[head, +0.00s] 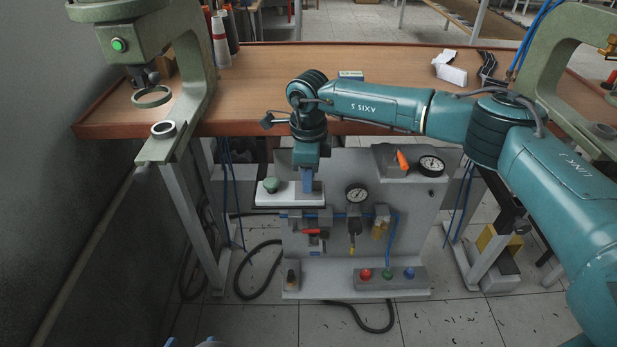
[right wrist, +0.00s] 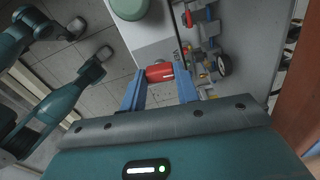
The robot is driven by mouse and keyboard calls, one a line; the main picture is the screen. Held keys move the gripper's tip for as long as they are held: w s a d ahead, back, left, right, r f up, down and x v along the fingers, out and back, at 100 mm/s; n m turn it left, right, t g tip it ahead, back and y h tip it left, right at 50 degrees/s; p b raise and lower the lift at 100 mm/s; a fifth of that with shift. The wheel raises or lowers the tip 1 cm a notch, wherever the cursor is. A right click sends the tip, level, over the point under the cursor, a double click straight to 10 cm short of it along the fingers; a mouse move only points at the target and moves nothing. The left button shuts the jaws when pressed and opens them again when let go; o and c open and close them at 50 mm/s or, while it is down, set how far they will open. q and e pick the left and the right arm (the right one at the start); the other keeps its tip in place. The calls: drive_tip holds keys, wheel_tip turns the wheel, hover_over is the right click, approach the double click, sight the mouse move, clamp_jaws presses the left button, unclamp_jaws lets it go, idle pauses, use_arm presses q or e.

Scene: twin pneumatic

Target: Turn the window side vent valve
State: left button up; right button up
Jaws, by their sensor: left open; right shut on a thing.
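The pneumatic unit (head: 340,165) is a grey panel below the table, with gauges, fittings and valves. My right gripper (head: 307,188) points down at its left part, beside a white block with a green knob (head: 270,186). In the right wrist view, the two blue fingers of my right gripper (right wrist: 160,88) are shut on a red valve handle (right wrist: 160,73). That handle is hidden in the head view. Another red lever (head: 313,231) shows lower on the panel. Only blue fingertips of my left gripper (head: 190,342) show at the bottom edge, apart and empty.
Red, green and blue buttons (head: 387,275) sit on the unit's base. One gauge (head: 357,193) is just right of my right gripper. The wooden table (head: 270,100) is behind, with green presses (head: 190,70) on both sides. Black hoses lie on the floor.

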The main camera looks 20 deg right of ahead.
drive_tip(key=shift+n, duration=0.4)
use_arm(q)
drive_tip(key=shift+a+r, duration=0.1)
drive_tip(key=shift+r, duration=0.05)
use_arm(e)
drive_tip(key=shift+r+n, duration=0.1)
drive_tip(key=shift+n, duration=0.2)
use_arm(q)
drive_tip(key=shift+s, duration=0.1)
use_arm(e)
drive_tip(key=o, duration=1)
wheel_tip(320, 180, up, 13)
drive_tip(key=shift+r, duration=0.1)
